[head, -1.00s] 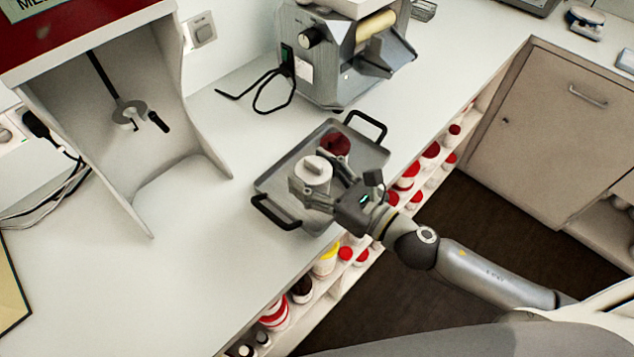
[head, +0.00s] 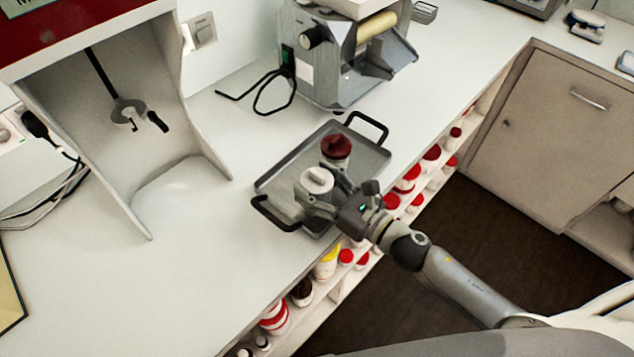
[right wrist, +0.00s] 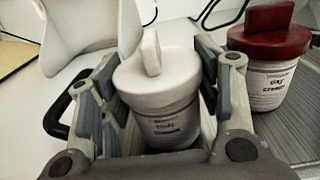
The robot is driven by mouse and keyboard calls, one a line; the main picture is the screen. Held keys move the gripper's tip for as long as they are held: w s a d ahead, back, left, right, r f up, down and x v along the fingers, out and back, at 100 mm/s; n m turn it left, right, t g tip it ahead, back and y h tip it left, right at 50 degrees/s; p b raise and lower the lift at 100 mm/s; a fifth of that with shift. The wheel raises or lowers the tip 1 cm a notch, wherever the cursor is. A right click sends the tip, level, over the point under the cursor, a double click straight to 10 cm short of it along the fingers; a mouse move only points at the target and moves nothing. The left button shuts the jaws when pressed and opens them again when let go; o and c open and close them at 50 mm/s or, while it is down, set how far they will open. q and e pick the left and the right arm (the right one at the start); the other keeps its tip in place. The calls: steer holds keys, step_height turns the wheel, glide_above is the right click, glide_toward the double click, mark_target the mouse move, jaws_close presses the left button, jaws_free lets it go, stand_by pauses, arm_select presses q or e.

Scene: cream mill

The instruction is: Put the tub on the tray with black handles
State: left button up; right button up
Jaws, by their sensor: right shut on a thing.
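The grey tray with black handles (head: 285,172) lies on the white counter. A tub with a white lid (head: 317,181) is at the tray's near part, between the fingers of my right gripper (head: 318,195). In the right wrist view this white-lidded tub (right wrist: 160,85) is upright, with a finger on each side of it. A second tub with a dark red lid (head: 336,149) stands on the tray just behind it; it also shows in the right wrist view (right wrist: 268,60). Whether the white-lidded tub's base touches the tray is hidden. My left gripper is not in view.
A grey mill machine (head: 345,55) with a black cable stands behind the tray. A red and white machine (head: 150,110) stands to the left. Shelves with several red-lidded jars (head: 432,153) lie below the counter edge. The counter at the left front is clear.

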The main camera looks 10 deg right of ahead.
steer(key=o, duration=1.1)
steer(key=shift+c, duration=0.2)
steer(key=b+v, duration=0.4)
steer(key=v, duration=0.8)
steer(key=shift+r, duration=0.1)
